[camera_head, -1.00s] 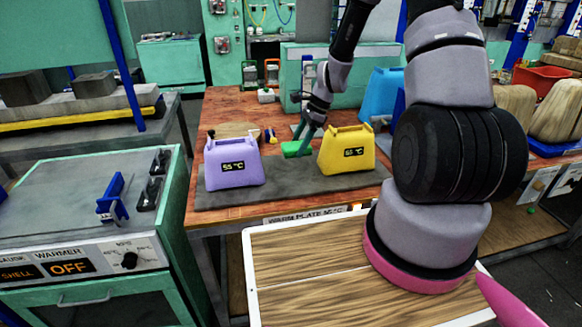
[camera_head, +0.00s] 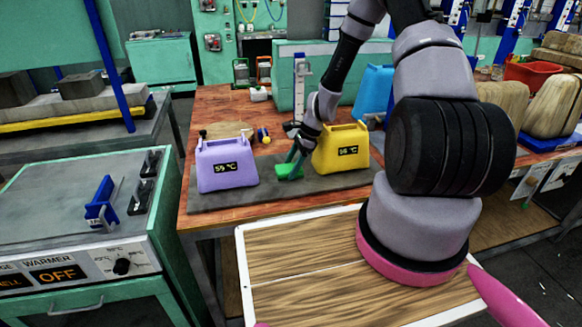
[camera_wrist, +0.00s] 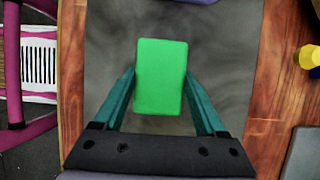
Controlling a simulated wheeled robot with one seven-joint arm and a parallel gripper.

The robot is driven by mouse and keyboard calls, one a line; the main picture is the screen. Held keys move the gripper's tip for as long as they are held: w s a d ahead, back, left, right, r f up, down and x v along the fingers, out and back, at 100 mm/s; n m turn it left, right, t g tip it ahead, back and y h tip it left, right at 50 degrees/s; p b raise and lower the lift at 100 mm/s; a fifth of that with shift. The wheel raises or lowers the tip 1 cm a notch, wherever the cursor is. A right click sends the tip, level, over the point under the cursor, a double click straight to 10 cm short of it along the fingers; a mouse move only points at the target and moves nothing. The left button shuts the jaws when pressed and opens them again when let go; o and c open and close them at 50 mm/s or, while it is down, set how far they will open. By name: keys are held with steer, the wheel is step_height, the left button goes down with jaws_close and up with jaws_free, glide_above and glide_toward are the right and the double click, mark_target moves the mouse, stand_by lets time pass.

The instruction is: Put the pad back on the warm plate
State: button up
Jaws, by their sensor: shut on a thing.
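The green pad (camera_head: 290,173) is between the fingers of my gripper (camera_head: 289,163). In the wrist view the pad (camera_wrist: 161,72) is a plain green block with a finger along each side, and my gripper (camera_wrist: 161,88) is shut on it. Whether the pad touches the plate cannot be told.
A blue container (camera_head: 373,92) stands behind the yellow one. A wooden-topped tray (camera_head: 300,285) is in front, and a warmer cabinet reading OFF (camera_head: 70,215) stands at left.

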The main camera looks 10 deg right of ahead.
steer(key=o, duration=1.6)
steer(key=shift+f, duration=0.1)
steer(key=shift+c, duration=0.2)
steer(key=s+d+r+n+t+h, duration=0.1)
steer(key=s+d+r+n, duration=0.1)
steer(key=r, duration=0.9)
steer(key=s+d+r+n+t, duration=0.1)
steer(key=s+r+n, duration=0.15)
steer(key=r, duration=0.85)
steer(key=s+d+r+n+t+h, duration=0.1)
steer(key=d+r+n, duration=0.1)
steer(key=r, duration=0.9)
steer(key=s+r+n+t+h, duration=0.1)
steer(key=s+r+n+t, duration=0.3)
steer(key=s+r, duration=1.1)
steer(key=s+n, duration=0.2)
steer(key=n, duration=0.1)
